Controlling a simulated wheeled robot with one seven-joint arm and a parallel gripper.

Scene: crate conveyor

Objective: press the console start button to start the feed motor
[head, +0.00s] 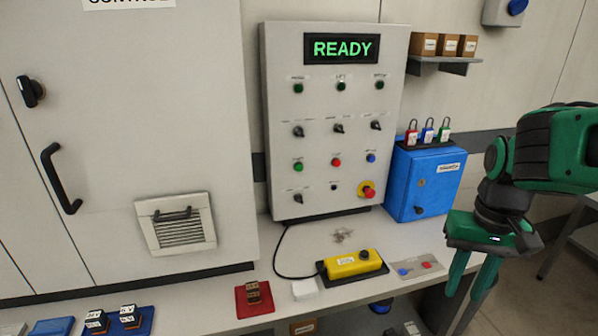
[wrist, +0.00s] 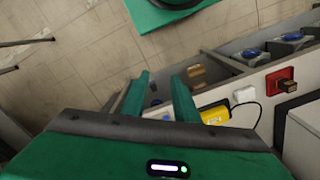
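The console (head: 316,130) is a grey upright panel with a screen (head: 341,48) reading READY in green. Its lower button row has a green button (head: 298,167), a red button (head: 336,162) and a blue button (head: 370,158). The labels are too small to read, so I cannot tell for sure which is start; the green one is the likely one. A red mushroom button on yellow (head: 367,190) sits at the lower right. My gripper (head: 463,293) points down, right of the console and apart from it. Its fingers (wrist: 162,82) are apart and empty in the wrist view.
A blue box (head: 425,183) with padlocks on top stands right of the console. A yellow pendant (head: 352,264) with a black cable, a grey plate with buttons (head: 417,267) and a red pad (head: 253,298) lie on the bench. The space before the console face is clear.

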